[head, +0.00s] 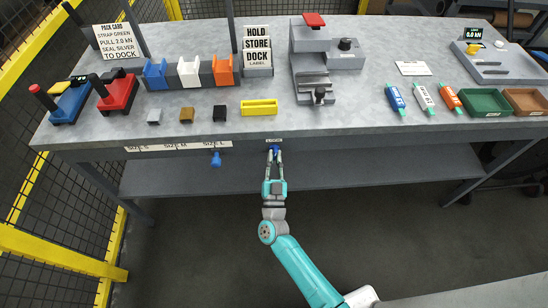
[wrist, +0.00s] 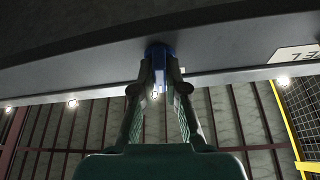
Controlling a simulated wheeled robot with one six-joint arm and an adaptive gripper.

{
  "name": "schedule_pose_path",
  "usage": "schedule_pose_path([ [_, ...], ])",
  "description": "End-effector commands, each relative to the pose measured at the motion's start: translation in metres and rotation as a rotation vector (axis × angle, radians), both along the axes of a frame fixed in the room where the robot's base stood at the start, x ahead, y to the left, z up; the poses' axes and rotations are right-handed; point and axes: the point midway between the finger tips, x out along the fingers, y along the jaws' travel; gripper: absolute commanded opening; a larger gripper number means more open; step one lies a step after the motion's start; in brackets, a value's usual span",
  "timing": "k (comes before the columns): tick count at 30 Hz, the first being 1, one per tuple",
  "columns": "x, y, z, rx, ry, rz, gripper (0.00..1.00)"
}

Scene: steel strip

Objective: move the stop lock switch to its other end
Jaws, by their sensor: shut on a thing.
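A small blue switch handle, the stop lock switch (head: 276,149), sits on the front edge of the bench under a small label too small to read. It also shows in the wrist view (wrist: 158,53), mounted at the dark bench edge. My gripper (head: 273,155) reaches up to the front edge from below. In the wrist view my gripper (wrist: 159,78) has its two fingers closed on either side of the blue handle. The fingers hide part of the handle, and I cannot tell which end of its travel it is at.
Left along the front edge, a blue slider knob (head: 216,158) hangs under a strip (head: 178,146) marked with sizes. A lower shelf (head: 380,173) runs beneath the bench (head: 350,118). A yellow fence (head: 60,250) stands at left. The floor in front is clear.

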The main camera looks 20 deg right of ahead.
Motion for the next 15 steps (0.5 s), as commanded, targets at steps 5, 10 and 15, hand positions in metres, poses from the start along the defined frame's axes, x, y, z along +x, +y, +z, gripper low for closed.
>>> schedule_pose_path([
  [5,0.0024,-0.0027,0.0036,-0.094,0.026,-0.004,0.0],
  [10,0.0027,-0.0027,0.0041,-0.153,0.044,-0.004,0.0],
  [15,0.0029,-0.0024,0.0044,-0.182,0.053,-0.004,0.0],
])
